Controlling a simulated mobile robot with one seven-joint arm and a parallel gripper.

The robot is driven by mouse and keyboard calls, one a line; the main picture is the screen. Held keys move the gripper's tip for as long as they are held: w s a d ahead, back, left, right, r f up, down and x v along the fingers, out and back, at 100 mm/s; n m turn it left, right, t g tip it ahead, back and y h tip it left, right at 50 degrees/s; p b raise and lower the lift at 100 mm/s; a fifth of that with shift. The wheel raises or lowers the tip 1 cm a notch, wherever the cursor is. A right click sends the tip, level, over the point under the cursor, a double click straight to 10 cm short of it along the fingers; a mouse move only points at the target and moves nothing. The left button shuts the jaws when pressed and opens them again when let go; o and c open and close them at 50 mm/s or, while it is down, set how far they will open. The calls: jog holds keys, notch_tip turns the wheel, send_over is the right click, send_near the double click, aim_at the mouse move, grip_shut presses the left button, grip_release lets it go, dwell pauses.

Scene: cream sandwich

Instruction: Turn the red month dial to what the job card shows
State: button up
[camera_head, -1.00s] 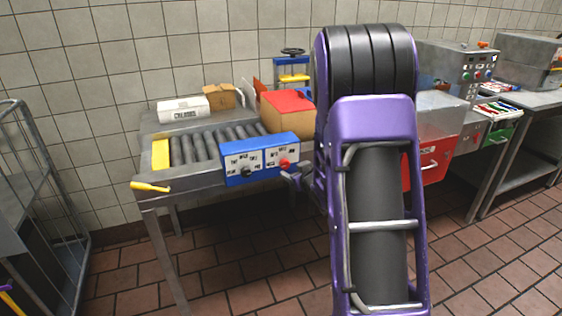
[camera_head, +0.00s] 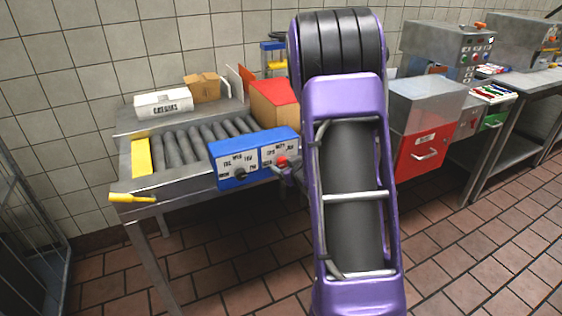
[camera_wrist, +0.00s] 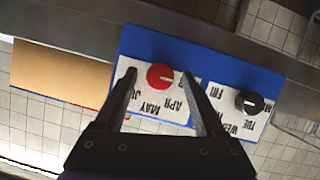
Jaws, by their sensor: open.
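The red month dial (camera_wrist: 160,76) sits on a white label plate on the blue box (camera_wrist: 150,42). APR, MAY and part of another month label show beside it in the wrist view. My gripper (camera_wrist: 165,78) is open, with one finger on each side of the red dial; I cannot tell whether either finger touches it. In the head view the red dial (camera_head: 282,161) is at the right of the blue box (camera_head: 232,181), with my gripper (camera_head: 290,172) close by it, partly hidden by my arm. I cannot make out a job card.
A black dial (camera_wrist: 248,102) with day labels is beside the red one on the same box. The box is at the front of a roller conveyor (camera_head: 190,147). A yellow handle (camera_head: 132,198) sticks out at the left. A cardboard box with a red top (camera_head: 275,100) stands behind.

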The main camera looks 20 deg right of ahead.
jog(key=shift+c, duration=0.4)
grip_shut()
jog(key=shift+d+y+p, duration=0.1)
jog(key=shift+y+p, duration=0.2)
jog(key=m+y+p, duration=0.1)
jog(key=m+p, duration=0.1)
jog(key=m, duration=0.1)
jog(key=shift+d+r+y+p, duration=0.2)
jog(key=shift+y+p, duration=0.15)
jog(key=shift+y, duration=0.05)
jog(key=m+y+p, duration=0.2)
jog(key=m+p, duration=0.1)
jog(key=shift+f, duration=0.1)
jog(key=shift+d+f+m+t+y+p, duration=0.15)
jog(key=shift+m+t+y+p, duration=0.5)
jog(key=shift+m, duration=1)
jog(key=shift+f+m+t+y+p, duration=0.3)
jog(key=shift+m+y+p, duration=0.6)
jog(key=shift+m, duration=0.75)
jog(key=shift+r, duration=0.1)
